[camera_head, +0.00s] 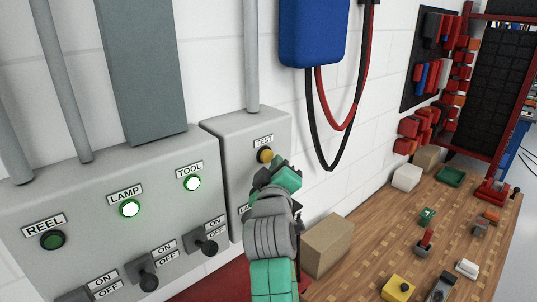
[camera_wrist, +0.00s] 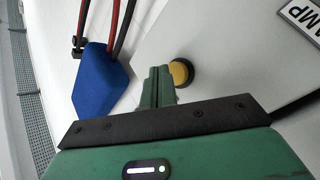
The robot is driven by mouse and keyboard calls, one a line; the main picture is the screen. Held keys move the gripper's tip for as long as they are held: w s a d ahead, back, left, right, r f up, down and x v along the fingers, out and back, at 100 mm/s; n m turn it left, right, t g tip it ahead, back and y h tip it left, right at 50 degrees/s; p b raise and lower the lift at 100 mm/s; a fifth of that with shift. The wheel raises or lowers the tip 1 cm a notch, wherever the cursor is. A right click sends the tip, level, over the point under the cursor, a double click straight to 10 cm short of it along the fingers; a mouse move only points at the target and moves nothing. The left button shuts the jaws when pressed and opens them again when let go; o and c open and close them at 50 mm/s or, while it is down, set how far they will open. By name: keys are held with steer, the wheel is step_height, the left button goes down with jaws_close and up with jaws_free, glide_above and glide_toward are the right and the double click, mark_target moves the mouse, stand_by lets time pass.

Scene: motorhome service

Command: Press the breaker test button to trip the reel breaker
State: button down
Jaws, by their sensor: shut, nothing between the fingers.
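The yellow test button (camera_head: 265,155) sits in a dark ring under a TEST label (camera_head: 263,141) on the grey breaker box (camera_head: 222,130). In the wrist view the button (camera_wrist: 180,73) is just right of my fingertips, partly covered by them. My gripper (camera_head: 279,164) is shut and empty, with its fingers (camera_wrist: 158,74) together close to the button. I cannot tell whether they touch it. The REEL lamp (camera_head: 53,240) is dark green and unlit. The LAMP light (camera_head: 130,208) and TOOL light (camera_head: 193,183) glow green.
Black ON/OFF switches (camera_head: 148,281) line the larger grey panel. A blue box (camera_head: 312,32) with red and black cables hangs right of the TEST box. A wooden bench (camera_head: 385,235) with a cardboard box (camera_head: 327,246) and loose items stands at the right.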

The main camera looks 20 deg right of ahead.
steer(key=s+p, duration=0.1)
steer(key=s+d+p, duration=0.1)
steer(key=s, duration=0.1)
steer(key=s+d+p, duration=0.1)
steer(key=shift+s+d, duration=0.1)
steer(key=shift+s, duration=0.15)
stand_by(0.3)
stand_by(0.4)
steer(key=s+a+r+m+t+y+p, duration=0.1)
steer(key=s+a+r+m+t+y, duration=0.25)
steer(key=s+a+r, duration=1)
steer(key=s+a+r+m+t+y, duration=0.1)
steer(key=s+a+r+t+y, duration=0.1)
steer(key=s+a+r, duration=0.2)
steer(key=s+a+r+m+t+y, duration=0.1)
steer(key=s+a+r, duration=0.3)
steer(key=s, duration=0.7)
steer(key=shift+r+t+y+p, duration=0.35)
steer(key=shift+r+t, duration=0.1)
steer(key=shift+r, duration=0.3)
